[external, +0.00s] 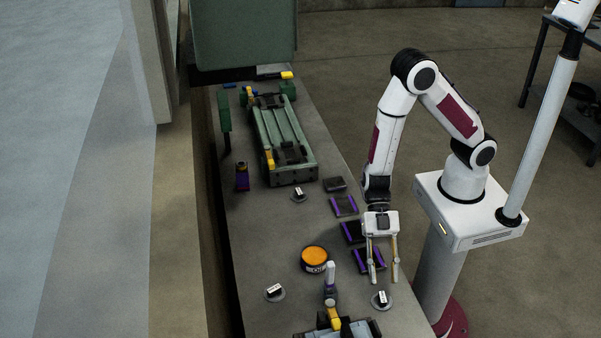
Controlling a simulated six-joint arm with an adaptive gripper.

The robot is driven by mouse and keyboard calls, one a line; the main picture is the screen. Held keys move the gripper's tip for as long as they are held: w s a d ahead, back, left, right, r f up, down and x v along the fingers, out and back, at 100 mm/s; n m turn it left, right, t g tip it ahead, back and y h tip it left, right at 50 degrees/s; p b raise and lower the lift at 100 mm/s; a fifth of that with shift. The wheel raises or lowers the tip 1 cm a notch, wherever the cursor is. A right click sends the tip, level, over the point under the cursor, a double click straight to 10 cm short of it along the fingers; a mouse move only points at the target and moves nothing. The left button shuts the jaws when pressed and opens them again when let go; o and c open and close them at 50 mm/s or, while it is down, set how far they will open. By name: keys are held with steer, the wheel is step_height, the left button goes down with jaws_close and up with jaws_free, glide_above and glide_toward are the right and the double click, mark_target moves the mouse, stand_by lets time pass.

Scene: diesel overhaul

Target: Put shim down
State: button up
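My gripper (384,279) points down over the right side of the grey bench (262,225). Its two long fingers are spread apart, and I see nothing held between them. No part can be surely told as the shim at this size. Dark flat pieces with purple edges lie in a row on the bench: one (344,205) toward the back, one (352,231) in the middle, and one (367,260) partly behind the left finger. A small dark block (335,184) lies beyond them. Whether the fingertips touch the bench is unclear.
A green fixture (288,143) stands at the back. An orange-topped round tin (314,258) is left of my gripper. Small labelled blocks on round bases stand at the front left (274,291), front right (382,299) and middle (299,194). A yellow-and-grey assembly (334,322) is in front. The bench's left-middle is clear.

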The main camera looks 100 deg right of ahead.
mark_target(382, 295)
steer(key=shift+w+x, duration=0.15)
steer(key=shift+x, duration=0.65)
steer(key=shift+w+x, duration=0.15)
steer(key=shift+x, duration=1.5)
jaws_close()
